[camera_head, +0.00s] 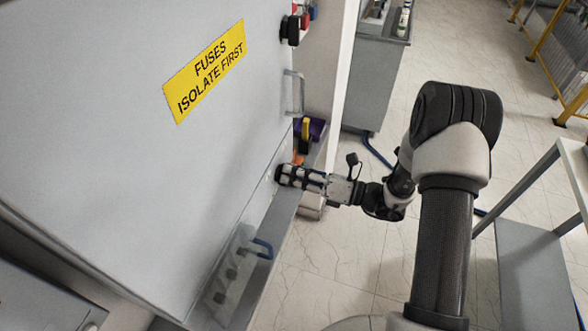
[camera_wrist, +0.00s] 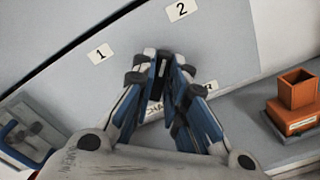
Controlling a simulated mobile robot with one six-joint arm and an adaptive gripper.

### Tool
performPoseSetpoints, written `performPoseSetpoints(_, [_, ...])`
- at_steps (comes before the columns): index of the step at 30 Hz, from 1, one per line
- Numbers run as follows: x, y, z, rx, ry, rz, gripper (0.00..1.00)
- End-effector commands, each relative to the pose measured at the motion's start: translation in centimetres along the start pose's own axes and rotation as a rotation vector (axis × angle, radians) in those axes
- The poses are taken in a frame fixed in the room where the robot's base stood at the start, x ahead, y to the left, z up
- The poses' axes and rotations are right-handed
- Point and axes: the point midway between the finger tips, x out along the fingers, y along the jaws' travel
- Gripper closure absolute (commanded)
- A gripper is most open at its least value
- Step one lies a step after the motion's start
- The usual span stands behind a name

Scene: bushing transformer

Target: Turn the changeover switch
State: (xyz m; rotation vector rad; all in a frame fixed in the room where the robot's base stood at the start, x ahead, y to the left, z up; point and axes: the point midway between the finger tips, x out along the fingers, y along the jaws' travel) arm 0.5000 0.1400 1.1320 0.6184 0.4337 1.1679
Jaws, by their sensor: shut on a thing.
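The changeover switch shows in the wrist view as a dark knob (camera_wrist: 157,76) with a pale line on it, on a grey panel with a label 1 (camera_wrist: 100,54) to its upper left and a label 2 (camera_wrist: 181,10) above. A partly covered nameplate (camera_wrist: 155,108) shows behind the fingers. My gripper (camera_wrist: 160,80) has its blue-padded fingers on both sides of the knob, shut on it. In the head view my gripper (camera_head: 284,175) reaches the lower right part of the cabinet front and hides the knob. I cannot tell exactly which label the knob points to.
The cabinet (camera_head: 120,160) bears a yellow fuse sign (camera_head: 206,72). A clear cover with a blue handle (camera_head: 262,248) is below my gripper. A metal handle (camera_head: 295,92) is above. In the wrist view an orange box (camera_wrist: 297,90) is at right. Open floor (camera_head: 330,260) lies right of the cabinet.

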Motion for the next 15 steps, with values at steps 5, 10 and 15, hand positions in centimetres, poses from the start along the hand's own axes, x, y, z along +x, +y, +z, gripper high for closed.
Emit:
performPoseSetpoints(5, [-0.01,0.02,0.03,0.061,0.0,0.0,1.0])
performPoseSetpoints(10, [0.0,-0.05,-0.03,0.087,0.0,0.0,1.0])
performPoseSetpoints(15, [0.0,-0.07,-0.06,0.093,0.0,0.0,1.0])
